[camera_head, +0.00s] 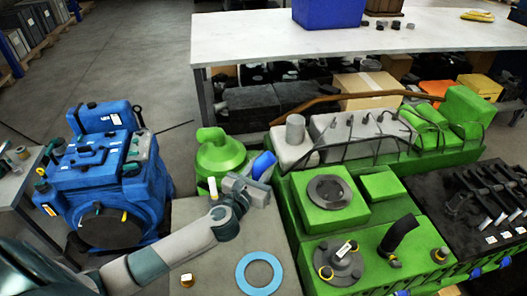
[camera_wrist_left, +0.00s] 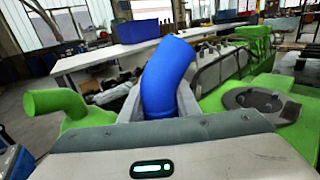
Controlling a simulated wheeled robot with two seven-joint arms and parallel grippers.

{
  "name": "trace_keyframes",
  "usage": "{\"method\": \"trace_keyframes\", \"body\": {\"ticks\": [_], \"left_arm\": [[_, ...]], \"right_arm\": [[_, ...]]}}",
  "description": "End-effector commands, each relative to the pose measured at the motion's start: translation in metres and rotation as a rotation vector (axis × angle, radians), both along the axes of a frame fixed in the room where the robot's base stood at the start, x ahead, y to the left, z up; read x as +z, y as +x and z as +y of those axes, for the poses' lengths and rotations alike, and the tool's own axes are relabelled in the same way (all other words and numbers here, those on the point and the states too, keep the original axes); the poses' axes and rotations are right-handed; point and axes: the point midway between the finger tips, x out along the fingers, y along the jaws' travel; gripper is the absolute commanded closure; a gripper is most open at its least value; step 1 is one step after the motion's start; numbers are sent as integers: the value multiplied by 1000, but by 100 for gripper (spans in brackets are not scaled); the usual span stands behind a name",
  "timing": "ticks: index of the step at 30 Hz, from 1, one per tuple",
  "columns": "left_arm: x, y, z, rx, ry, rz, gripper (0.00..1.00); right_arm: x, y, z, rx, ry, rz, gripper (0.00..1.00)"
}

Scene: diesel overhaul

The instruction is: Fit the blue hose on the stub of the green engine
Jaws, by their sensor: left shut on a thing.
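The blue hose (camera_head: 263,164) is a short bent tube. My left gripper (camera_head: 260,180) is shut on it and holds it up, between the round green housing and the green engine (camera_head: 285,212). In the left wrist view the hose (camera_wrist_left: 166,76) stands up between the fingers and bends to the right at its top; its lower end is hidden by the gripper. The round green housing (camera_head: 220,157) with an upward pipe is just left of the hose; its bent pipe (camera_wrist_left: 58,102) shows at left in the wrist view. I cannot tell which part is the stub. My right gripper is out of view.
A grey bench top (camera_head: 215,265) with a light-blue ring (camera_head: 260,271) lies below my left arm. A blue engine (camera_head: 108,180) stands at left. A long white table (camera_head: 240,38) with a blue bin (camera_head: 328,12) is behind. A black tray of parts (camera_head: 470,195) lies at right.

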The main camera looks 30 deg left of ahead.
Motion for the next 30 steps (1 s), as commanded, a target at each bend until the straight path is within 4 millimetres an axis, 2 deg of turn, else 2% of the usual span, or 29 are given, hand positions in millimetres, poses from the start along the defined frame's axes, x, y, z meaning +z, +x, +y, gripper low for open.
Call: {"method": "trace_keyframes", "body": {"ticks": [3, 7, 12, 15, 20, 28, 29, 30], "left_arm": [[7, -41, -28, -16, 0, -1, 100], [22, -89, -52, -22, -2, -3, 100], [48, -145, -69, -12, -10, -2, 100], [60, -168, -73, -3, -14, 0, 100], [71, -184, -74, 7, -16, 1, 100], [72, -186, -74, 8, -16, 2, 100], [72, -186, -74, 8, -16, 2, 100], [72, -185, -74, 8, -16, 2, 100]], "right_arm": [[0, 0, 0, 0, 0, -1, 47], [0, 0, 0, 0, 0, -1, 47], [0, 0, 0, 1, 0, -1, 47], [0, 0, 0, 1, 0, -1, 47], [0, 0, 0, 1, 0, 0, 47], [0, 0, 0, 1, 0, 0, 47], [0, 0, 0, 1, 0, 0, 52], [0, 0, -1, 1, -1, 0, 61]]}}
